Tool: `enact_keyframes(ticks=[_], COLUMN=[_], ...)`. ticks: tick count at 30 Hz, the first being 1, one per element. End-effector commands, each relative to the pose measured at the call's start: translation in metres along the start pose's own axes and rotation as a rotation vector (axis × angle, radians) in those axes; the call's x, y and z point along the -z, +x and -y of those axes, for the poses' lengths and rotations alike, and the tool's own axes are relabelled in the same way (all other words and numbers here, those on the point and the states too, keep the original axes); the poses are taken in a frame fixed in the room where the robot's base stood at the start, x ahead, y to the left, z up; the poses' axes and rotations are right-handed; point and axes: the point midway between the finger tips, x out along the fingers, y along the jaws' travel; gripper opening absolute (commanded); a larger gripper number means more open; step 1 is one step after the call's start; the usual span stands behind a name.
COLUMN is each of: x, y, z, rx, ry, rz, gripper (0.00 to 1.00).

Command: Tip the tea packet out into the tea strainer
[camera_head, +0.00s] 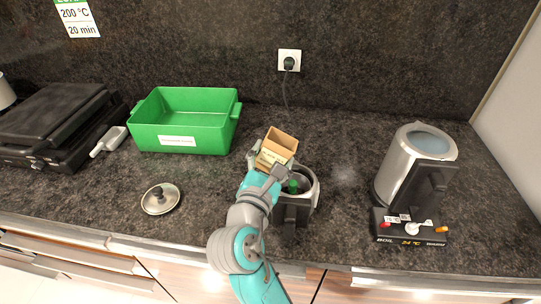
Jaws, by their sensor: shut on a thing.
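My gripper (268,168) is shut on the tea packet (279,143), a small tan open-topped box with a pale label on its side. The packet is held above the counter, slightly tilted, with its open top facing up and toward the camera. A dark and silver pot (314,190) stands just below and right of it, partly hidden by my arm. The tea strainer seems to be the dark round opening (303,182) inside the pot's rim. A small green patch shows there; I cannot tell what it is.
A round lid (160,198) lies on the counter at left. A green bin (184,119) stands behind it, with a white scoop (110,141) and black grill (57,120) further left. A kettle (412,168) stands at right on its control base (408,228). Counter between pot and kettle is clear.

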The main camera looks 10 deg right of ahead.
Motion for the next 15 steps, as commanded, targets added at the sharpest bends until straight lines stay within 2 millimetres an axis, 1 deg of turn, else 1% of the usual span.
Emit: enact_keyframes(ticks=[3, 6, 15], x=[-0.0006, -0.0008, -0.0005], y=[0.0, 0.0, -0.0001], z=[0.004, 0.0058, 0.0063], rx=[0.001, 0.0, 0.0], ry=[-0.119, -0.186, -0.212], rz=[0.0, 0.0, 0.0], gripper=[0.0, 0.0, 0.0])
